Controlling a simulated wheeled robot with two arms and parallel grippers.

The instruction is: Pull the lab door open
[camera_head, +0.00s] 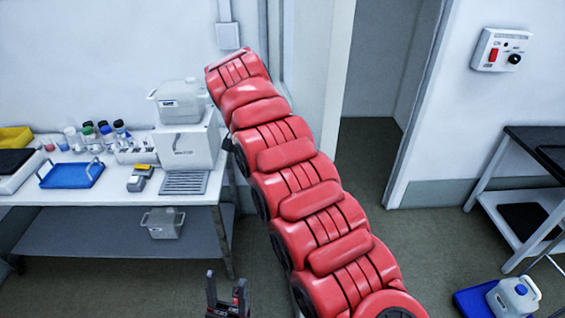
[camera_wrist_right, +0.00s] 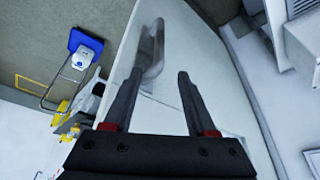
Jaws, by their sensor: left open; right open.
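The lab door (camera_head: 311,55) is a pale panel left of the doorway (camera_head: 380,65) in the head view. It stands ajar, with a wide gap on its right. My red right arm hides its lower part. In the right wrist view the door panel (camera_wrist_right: 205,60) fills the middle, with a grey handle (camera_wrist_right: 152,48) close to the left finger. My right gripper (camera_wrist_right: 162,75) is open there, fingers toward the panel; whether it touches the handle I cannot tell. My left gripper (camera_head: 228,298) is open and empty at the head view's bottom edge.
A lab bench (camera_head: 205,188) with bottles, a blue tray (camera_head: 72,174) and a white instrument (camera_head: 186,142) stands at left. A wall control box (camera_head: 501,50) and a dark-topped cart (camera_head: 540,140) are at right.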

